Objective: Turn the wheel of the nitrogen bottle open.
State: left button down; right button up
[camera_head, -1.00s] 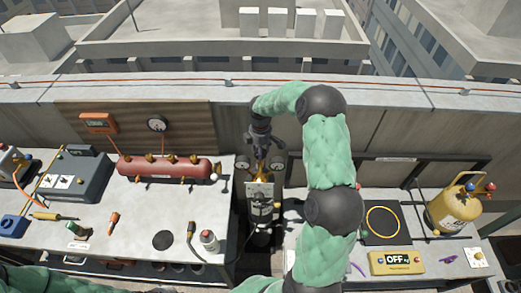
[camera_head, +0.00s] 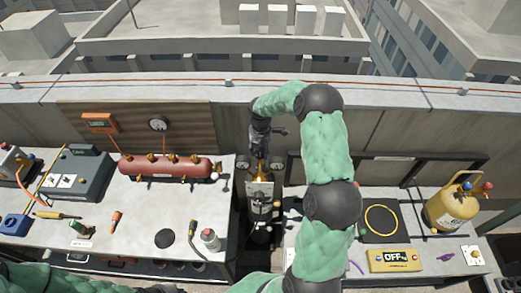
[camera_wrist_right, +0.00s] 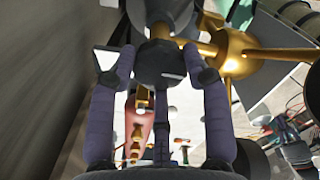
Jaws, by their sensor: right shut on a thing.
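The nitrogen bottle (camera_head: 262,236) stands upright in the gap between two benches, partly hidden by fittings and a plate in front. Its brass valve (camera_head: 262,173) sits on top between two round gauges. My right gripper (camera_head: 261,152) reaches down onto the valve top and hides the wheel in the head view. In the right wrist view, the gripper (camera_wrist_right: 158,75) has its fingers closed around a dark round wheel (camera_wrist_right: 162,62). The brass valve body (camera_wrist_right: 235,52) shows beside it. My left gripper is out of view; only part of its green arm shows at the bottom left.
The left bench holds a red cylinder (camera_head: 170,168), a grey case (camera_head: 75,178) and small tools. The right bench holds a yellow tank (camera_head: 453,208), a dark pad (camera_head: 380,222) and a yellow OFF box (camera_head: 396,260). A wall with a gauge (camera_head: 157,124) stands behind.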

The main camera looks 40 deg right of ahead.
aim_at(260, 152)
jog(key=shift+n, duration=0.3)
jog(key=o, duration=1.2)
jog(key=shift+c, duration=0.2)
notch_tip(260, 152, up, 12)
dwell(0.4)
